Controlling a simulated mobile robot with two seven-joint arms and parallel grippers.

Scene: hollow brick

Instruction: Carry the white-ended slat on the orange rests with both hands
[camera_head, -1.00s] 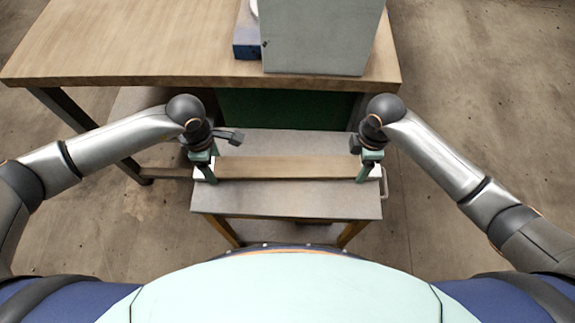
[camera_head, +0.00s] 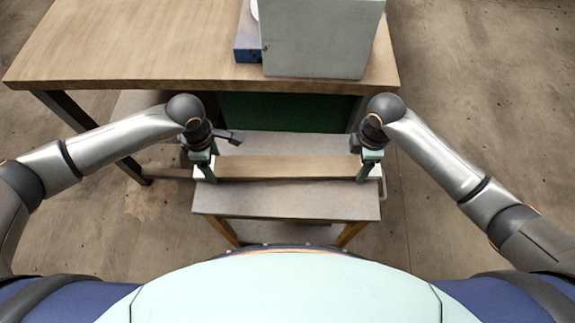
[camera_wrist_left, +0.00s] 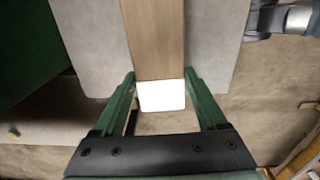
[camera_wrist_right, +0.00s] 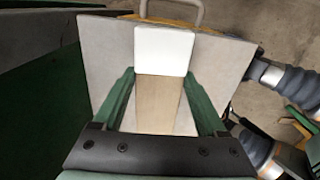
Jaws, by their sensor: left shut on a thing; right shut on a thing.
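The slat (camera_head: 287,167) is a long wooden bar with white ends. It lies level across the head view, above the grey top of a low cart. My left gripper (camera_head: 205,173) is shut on it near its left end, and my right gripper (camera_head: 369,171) near its right end. In the left wrist view the slat's white end (camera_wrist_left: 162,96) sits between the fingers. In the right wrist view the wood (camera_wrist_right: 158,105) runs between the fingers, with the other white end (camera_wrist_right: 164,50) beyond them. I cannot make out the orange rests.
The grey cart top (camera_head: 290,204) is bare where it shows and has a metal handle (camera_wrist_right: 172,5) at one side. A large wooden bench (camera_head: 140,60) stands behind, bearing a grey box (camera_head: 322,40) and a blue thing (camera_head: 247,45). Open concrete floor lies on both sides.

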